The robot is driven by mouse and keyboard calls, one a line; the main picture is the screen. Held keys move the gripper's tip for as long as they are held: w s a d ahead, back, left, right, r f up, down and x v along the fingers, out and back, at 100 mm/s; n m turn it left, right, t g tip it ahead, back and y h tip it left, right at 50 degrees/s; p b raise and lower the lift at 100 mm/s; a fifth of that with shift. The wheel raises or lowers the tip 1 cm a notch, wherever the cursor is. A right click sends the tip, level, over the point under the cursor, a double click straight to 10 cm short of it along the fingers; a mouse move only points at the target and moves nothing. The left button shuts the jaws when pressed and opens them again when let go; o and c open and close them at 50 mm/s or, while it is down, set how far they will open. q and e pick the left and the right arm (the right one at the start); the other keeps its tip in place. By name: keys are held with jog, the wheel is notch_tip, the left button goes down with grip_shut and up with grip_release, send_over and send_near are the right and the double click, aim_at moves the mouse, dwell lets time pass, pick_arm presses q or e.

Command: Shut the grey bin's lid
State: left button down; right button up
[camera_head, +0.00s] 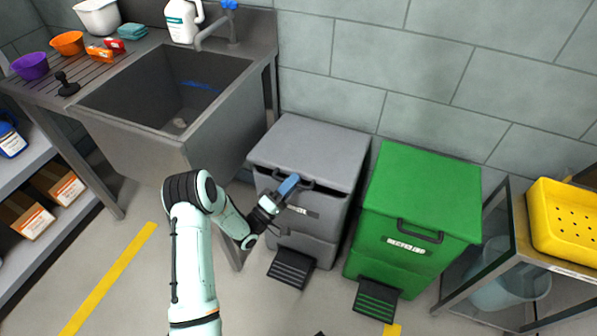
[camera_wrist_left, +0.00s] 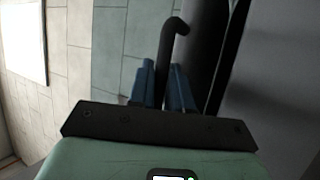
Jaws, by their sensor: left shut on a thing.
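The grey bin (camera_head: 307,222) stands against the wall below and to the right of the sink. A dark handle (camera_head: 307,184) sits at the lid's front edge. My left gripper (camera_head: 289,184) is at this handle, its blue fingers shut on it. In the left wrist view the dark bar of the handle (camera_wrist_left: 168,55) runs between the two fingers (camera_wrist_left: 163,88). My right gripper is not in view.
A green bin (camera_head: 415,205) with its lid down stands close on the right. Dark pedals (camera_head: 291,268) stick out at floor level. A steel sink (camera_head: 165,105) is at the left, and a metal rack with a yellow basket (camera_head: 562,222) at the right. The floor in front is clear.

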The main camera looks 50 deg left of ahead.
pick_arm(q)
jog(key=shift+s+f, duration=0.1)
jog(key=shift+f, duration=0.5)
jog(key=c, duration=1.4)
grip_release()
jog(key=p+v, duration=0.1)
jog(key=v, duration=1.2)
jog(key=shift+s+r+p, duration=0.25)
jog(key=shift+r+p, duration=0.05)
jog(key=shift+p, duration=0.05)
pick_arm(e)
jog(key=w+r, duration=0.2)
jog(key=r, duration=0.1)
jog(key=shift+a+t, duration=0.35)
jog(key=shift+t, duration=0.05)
pick_arm(q)
jog(key=shift+d, duration=0.1)
